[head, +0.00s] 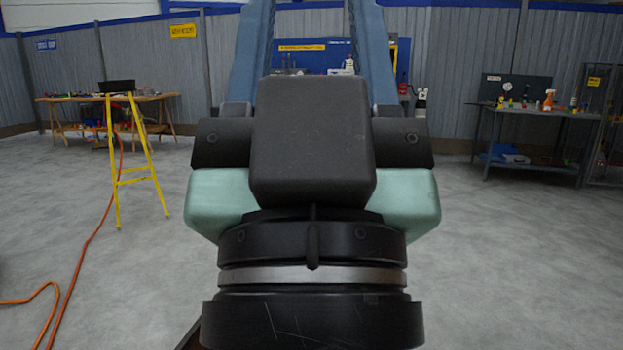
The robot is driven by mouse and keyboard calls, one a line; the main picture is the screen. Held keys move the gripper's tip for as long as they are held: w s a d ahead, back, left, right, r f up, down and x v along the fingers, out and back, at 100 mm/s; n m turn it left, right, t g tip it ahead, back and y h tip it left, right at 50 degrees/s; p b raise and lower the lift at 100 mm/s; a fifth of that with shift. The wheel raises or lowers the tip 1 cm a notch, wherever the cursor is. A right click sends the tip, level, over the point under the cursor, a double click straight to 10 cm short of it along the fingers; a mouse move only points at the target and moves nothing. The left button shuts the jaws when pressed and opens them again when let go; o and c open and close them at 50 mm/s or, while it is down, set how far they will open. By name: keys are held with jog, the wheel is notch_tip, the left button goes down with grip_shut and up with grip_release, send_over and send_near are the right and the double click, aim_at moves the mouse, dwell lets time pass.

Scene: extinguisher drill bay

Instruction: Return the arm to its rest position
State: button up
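My own arm (312,140) fills the middle of the head view, close to the camera. Two blue links rise out of the top of the picture. Below them are a black block, pale green housings on both sides and a black round joint with a silver ring at the bottom edge. My gripper and its fingers do not show, so I cannot see whether it holds anything. The arm hides the centre of the room behind it.
A yellow stand (132,170) is on the left, before a wooden workbench (60,99). An orange hose (88,240) runs along the left floor. A grey metal table (540,113) with bottles stands back right. The grey floor (520,260) at front right is clear.

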notch_tip(320, 180, up, 31)
jog(key=p, duration=2.9)
jog(key=shift+r, duration=0.2)
